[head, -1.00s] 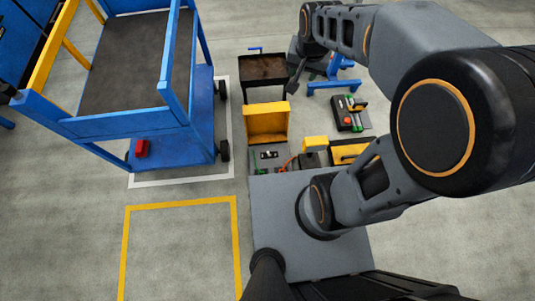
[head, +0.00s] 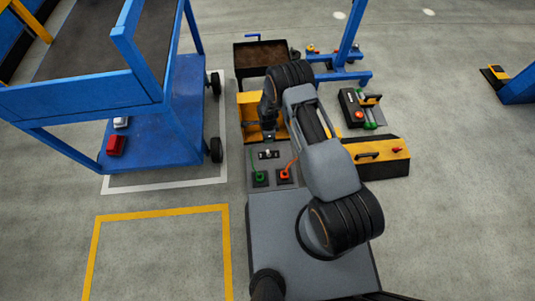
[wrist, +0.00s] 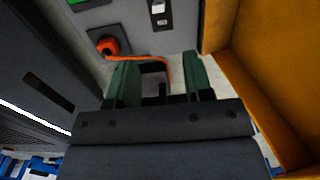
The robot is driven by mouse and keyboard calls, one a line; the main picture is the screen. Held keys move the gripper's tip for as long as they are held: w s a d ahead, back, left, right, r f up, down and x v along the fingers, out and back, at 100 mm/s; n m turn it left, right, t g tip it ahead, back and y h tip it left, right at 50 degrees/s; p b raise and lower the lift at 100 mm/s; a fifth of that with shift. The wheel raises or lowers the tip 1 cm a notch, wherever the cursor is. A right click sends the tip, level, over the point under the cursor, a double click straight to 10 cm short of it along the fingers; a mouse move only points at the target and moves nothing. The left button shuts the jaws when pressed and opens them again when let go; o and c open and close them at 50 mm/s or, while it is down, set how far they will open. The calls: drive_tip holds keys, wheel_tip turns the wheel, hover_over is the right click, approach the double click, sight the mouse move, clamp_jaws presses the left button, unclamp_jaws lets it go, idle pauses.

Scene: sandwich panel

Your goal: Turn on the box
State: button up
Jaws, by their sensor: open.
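A yellow open box (head: 251,105) stands at the head of a grey panel, partly hidden by my arm in the head view. Its yellow wall (wrist: 262,65) fills the right of the wrist view. On the panel sit a black switch plate with a light part (head: 268,155), a green knob or plug (head: 259,177) and an orange one (head: 284,175) with an orange cable. The switch plate also shows in the wrist view (wrist: 160,14), and the orange part too (wrist: 108,46). My gripper (wrist: 158,66) is open, its green fingers apart with nothing clearly between them, beside the yellow wall.
A yellow-black case (head: 378,160) with a handle lies right of my arm. A black device (head: 361,109) with an orange button lies behind it. A blue cart (head: 170,130) stands at left, a brown-filled bin (head: 262,56) behind. The yellow-marked floor is clear.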

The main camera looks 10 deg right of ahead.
sight(268, 151)
wheel_tip(268, 151, down, 14)
drive_tip(key=b, duration=0.5)
drive_tip(key=shift+s+f+b, duration=0.15)
drive_tip(key=shift+f+b, duration=0.1)
drive_tip(key=shift+b, duration=0.1)
